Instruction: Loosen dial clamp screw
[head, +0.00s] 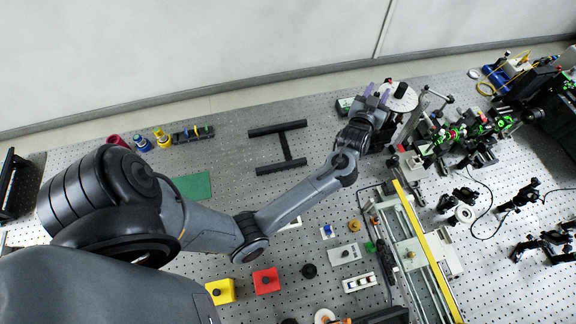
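A round white dial (402,103) stands at the back of the perforated bench, right of the middle. A small red knob (388,81) shows at its upper left edge; I cannot tell for sure that it is the clamp screw. My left gripper (378,91) is at the dial's left side, with its two purple-tipped fingers apart. I see nothing clearly held between them. Whether a finger touches the dial or knob cannot be told from this view. The gripper body hides part of the dial's mount. My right gripper is not in view.
Optical mounts with green and red parts (470,130) crowd the bench right of the dial. A rail with a yellow bar (428,250) runs at lower right. A black H-shaped frame (281,147) lies left of my forearm. A green mat (193,187) is further left.

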